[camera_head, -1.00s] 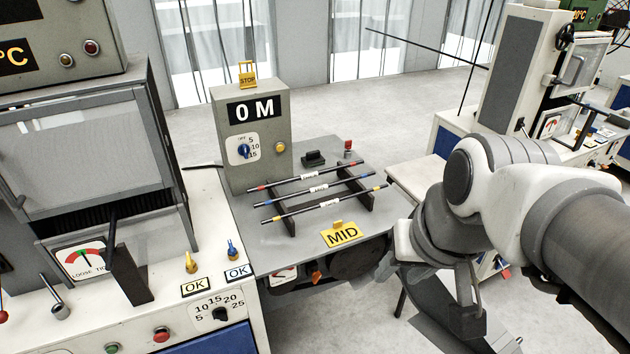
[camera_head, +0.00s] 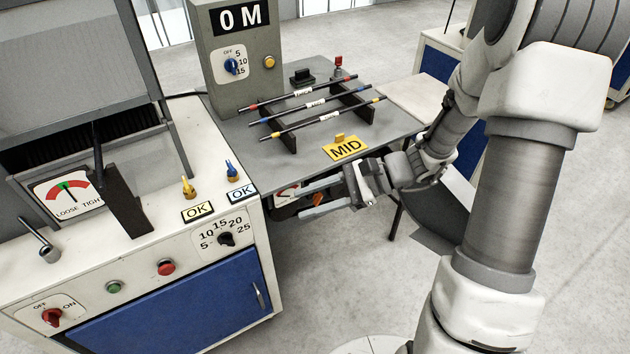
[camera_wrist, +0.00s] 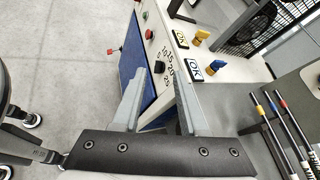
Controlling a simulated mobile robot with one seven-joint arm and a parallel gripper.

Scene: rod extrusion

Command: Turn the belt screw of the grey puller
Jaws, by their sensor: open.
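The grey puller (camera_head: 225,80) is a grey box reading "0 M" on a grey table, with rods across a rack (camera_head: 363,110). Under the front table edge, a small orange piece (camera_head: 317,198), likely the belt screw, shows in the head view between my gripper's fingers. A gauge (camera_head: 286,191) beside it is partly covered. My gripper (camera_head: 301,201) is open and empty, pointing left below the table's front edge. Its two fingers also show in the wrist view (camera_wrist: 157,72). I cannot tell whether they touch the orange piece; I do not make it out in the wrist view.
A white console (camera_head: 120,215) with a blue door, knobs and buttons stands left of the puller, close to my fingertips. Its loose-tight gauge (camera_head: 67,193) faces me. A yellow MID sign (camera_head: 345,148) sits at the table's front. Floor in front of the table is clear.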

